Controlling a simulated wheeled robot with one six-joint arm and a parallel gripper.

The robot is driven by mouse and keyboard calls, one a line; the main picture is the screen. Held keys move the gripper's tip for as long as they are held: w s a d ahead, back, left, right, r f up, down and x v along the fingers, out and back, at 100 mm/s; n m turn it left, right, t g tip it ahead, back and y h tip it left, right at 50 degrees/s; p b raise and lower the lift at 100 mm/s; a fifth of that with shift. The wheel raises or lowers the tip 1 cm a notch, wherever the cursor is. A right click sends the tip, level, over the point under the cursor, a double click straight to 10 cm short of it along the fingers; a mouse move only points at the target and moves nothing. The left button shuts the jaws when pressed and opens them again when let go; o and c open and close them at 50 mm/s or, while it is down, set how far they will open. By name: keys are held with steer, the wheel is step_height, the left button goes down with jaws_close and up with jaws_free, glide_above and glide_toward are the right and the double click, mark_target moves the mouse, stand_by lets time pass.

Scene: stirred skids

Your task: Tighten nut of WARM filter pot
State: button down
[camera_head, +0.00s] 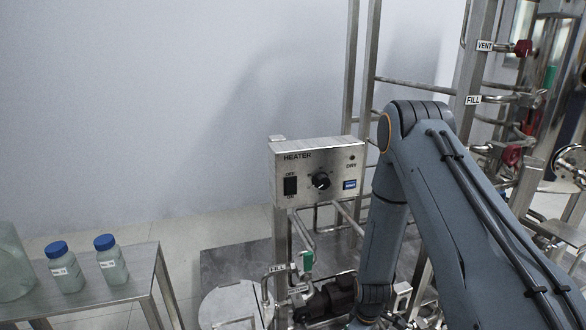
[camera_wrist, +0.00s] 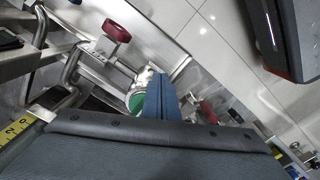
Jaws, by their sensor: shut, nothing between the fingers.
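My gripper (camera_wrist: 163,98) shows in the wrist view as blue-grey fingers closed together, with nothing between them. It points down among steel pipework. In the head view my arm reaches down past the bottom edge, and the gripper is not visible there. I cannot make out a pot or nut marked WARM in either view. A green part (camera_wrist: 136,101) lies just left of the fingertips in the wrist view; whether they touch it I cannot tell.
A red handle (camera_wrist: 116,31) and another red part (camera_wrist: 208,112) flank the fingers. The HEATER box (camera_head: 318,170) stands left of my arm. A green-handled FILL valve (camera_head: 307,261) sits below it. Two blue-capped bottles (camera_head: 112,262) stand on a steel table (camera_head: 147,262) at left.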

steer(key=shift+r+p, duration=1.95)
steer(key=shift+r, duration=0.9)
